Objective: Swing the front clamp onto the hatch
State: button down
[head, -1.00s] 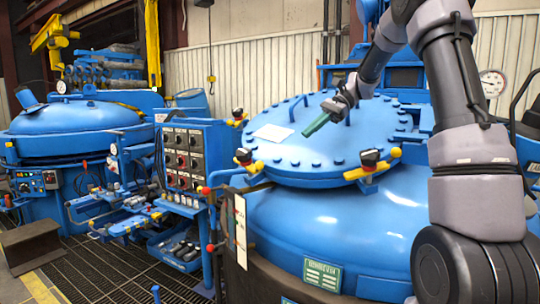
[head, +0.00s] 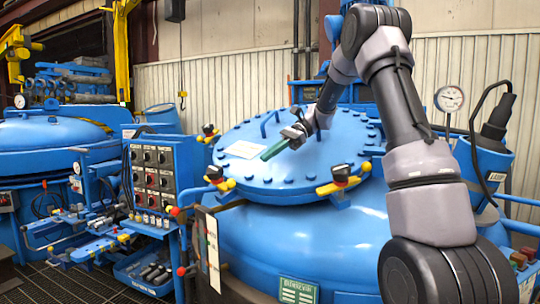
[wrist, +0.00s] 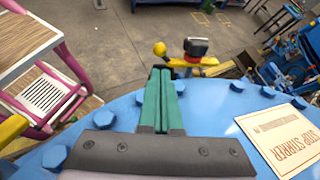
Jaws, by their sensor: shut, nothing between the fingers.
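The hatch (head: 300,160) is a round blue lid with bolts around its rim, on top of a blue vessel. I cannot tell which is called front. My gripper (head: 265,157), with green fingers, is over the left part of the hatch, pointing toward the front left clamp. In the wrist view a clamp (wrist: 195,60) lies beyond the closed, empty fingertips (wrist: 160,72), apart from them.
A pale sign (head: 243,149) lies on the hatch near my fingertips; it shows right of them in the wrist view (wrist: 283,138). A control panel (head: 155,175) stands left of the vessel. A pressure gauge (head: 449,98) is at the right. Open floor (wrist: 130,40) shows beyond the rim.

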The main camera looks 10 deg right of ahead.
aim_at(233, 184)
jog(key=x, duration=1)
jog(key=shift+s, duration=0.1)
jog(key=s+m+t, duration=0.1)
jog(key=s+a+f+m+t+y, duration=0.1)
jog(key=t, duration=0.1)
jog(key=shift+a, duration=0.2)
jog(key=shift+s+a+f, duration=0.25)
jog(key=shift+s+a, duration=0.05)
jog(key=shift+a, duration=0.15)
jog(key=shift+s+a+f, duration=0.25)
jog(key=shift+s+a, duration=0.05)
jog(key=shift+a, duration=0.15)
jog(key=shift+s+a+f+m+t, duration=0.2)
jog(key=shift+a+m+t, duration=0.1)
jog(key=shift+t, duration=0.1)
jog(key=a+f+m+t+y, duration=0.1)
jog(key=a+f+m+t, duration=0.1)
jog(key=a, duration=0.7)
jog(key=shift+w+a+t, duration=0.2)
jog(key=shift+w+t, duration=0.15)
jog(key=shift+t, duration=0.35)
